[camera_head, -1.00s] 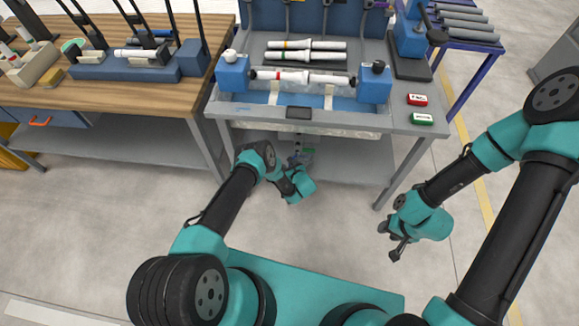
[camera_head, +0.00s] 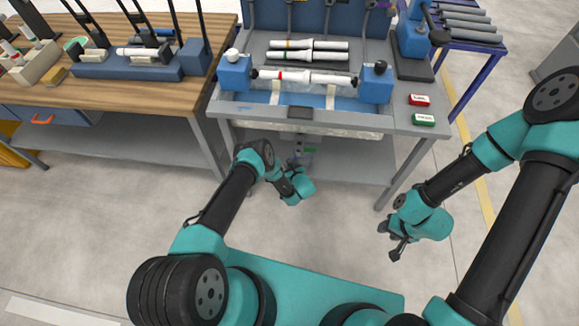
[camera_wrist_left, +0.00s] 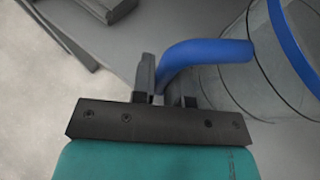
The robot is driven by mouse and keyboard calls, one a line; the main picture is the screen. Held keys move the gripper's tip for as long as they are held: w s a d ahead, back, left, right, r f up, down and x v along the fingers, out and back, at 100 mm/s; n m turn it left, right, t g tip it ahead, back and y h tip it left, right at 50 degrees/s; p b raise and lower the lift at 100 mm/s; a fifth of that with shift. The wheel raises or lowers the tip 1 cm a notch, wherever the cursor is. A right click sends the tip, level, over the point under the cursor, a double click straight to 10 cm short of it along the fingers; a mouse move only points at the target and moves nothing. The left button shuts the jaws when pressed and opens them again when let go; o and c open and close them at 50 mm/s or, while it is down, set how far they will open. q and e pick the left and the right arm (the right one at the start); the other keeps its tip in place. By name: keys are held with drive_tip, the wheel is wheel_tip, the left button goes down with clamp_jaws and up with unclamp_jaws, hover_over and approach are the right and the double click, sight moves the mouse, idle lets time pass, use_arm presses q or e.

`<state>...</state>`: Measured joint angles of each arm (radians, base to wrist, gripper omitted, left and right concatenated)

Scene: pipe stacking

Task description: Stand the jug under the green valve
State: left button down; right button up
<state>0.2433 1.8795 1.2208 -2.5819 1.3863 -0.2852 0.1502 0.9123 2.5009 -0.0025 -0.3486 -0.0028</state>
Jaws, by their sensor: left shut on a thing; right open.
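The jug is a clear vessel with a blue handle (camera_wrist_left: 205,50) and a blue rim (camera_wrist_left: 292,50), seen in the left wrist view. Only its side and rim show there, at the right. My left gripper (camera_wrist_left: 166,88) is shut on the handle. In the head view my left gripper (camera_head: 298,165) is under the front edge of the grey bench, and the jug cannot be made out clearly. A small green spot (camera_head: 311,150) shows beneath the bench near this gripper; I cannot tell whether it is the green valve. My right gripper (camera_head: 398,242) is open and empty, right of the bench's front leg.
The grey bench (camera_head: 395,124) has a clear trough under its top and a lower shelf (camera_head: 350,170). Its legs (camera_head: 385,196) bound the space. Pipes (camera_head: 305,78) and blue clamps (camera_head: 235,72) sit on top. A wooden table (camera_head: 120,95) stands left. The front floor is clear.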

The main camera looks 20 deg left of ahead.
use_arm(q)
drive_tip(key=shift+s+a, duration=0.3)
drive_tip(key=shift+s, duration=0.25)
drive_tip(key=shift+s+a, duration=0.25)
drive_tip(key=shift+s, duration=0.25)
drive_tip(key=c, duration=1.1)
unclamp_jaws()
drive_tip(key=shift+o, duration=0.2)
drive_tip(key=v, duration=1.7)
drive_tip(key=shift+s+d, duration=0.15)
drive_tip(key=shift+s, duration=0.05)
